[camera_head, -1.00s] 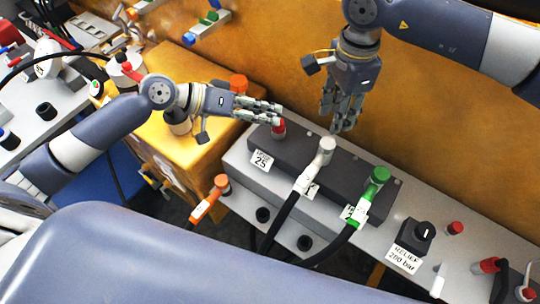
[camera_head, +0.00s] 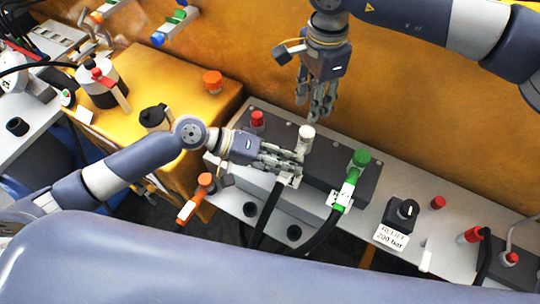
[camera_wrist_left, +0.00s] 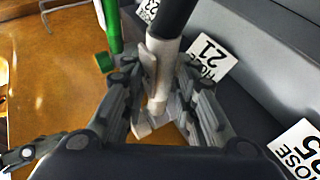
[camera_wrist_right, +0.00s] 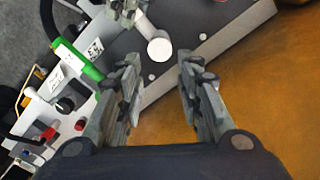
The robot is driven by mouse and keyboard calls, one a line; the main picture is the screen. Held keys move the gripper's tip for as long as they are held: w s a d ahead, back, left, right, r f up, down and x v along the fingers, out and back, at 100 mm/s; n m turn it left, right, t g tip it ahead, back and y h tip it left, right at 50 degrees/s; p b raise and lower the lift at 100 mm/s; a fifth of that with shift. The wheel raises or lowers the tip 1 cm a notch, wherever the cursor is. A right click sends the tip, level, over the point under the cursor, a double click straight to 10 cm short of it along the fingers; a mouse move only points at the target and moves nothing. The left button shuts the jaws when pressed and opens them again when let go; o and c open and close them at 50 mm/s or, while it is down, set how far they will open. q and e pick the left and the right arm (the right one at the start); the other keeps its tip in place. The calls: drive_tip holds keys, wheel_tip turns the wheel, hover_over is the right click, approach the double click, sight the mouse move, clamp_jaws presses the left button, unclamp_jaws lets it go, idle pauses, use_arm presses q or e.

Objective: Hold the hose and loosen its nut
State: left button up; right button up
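A black hose with a white elbow fitting (camera_wrist_left: 160,80) stands in the middle of a dark block. Its round white nut top (camera_head: 306,132) shows in the head view and in the right wrist view (camera_wrist_right: 160,49). My left gripper (camera_head: 298,162) has its fingers on both sides of the white fitting, just below the nut; they appear closed against it. The contact is partly hidden by the fingers. My right gripper (camera_wrist_right: 157,72) is open and empty, pointing down above and behind the nut, apart from it.
A green hose fitting (camera_head: 355,170) stands close to the right, and a red cap (camera_head: 257,119) to the left on the block. Label cards (camera_wrist_left: 209,58) hang near the fittings. A yellow wall rises behind.

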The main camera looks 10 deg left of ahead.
use_arm(q)
drive_tip(key=shift+w+d+f, duration=0.1)
drive_tip(key=shift+d+f, duration=0.25)
drive_tip(key=shift+d, duration=0.3)
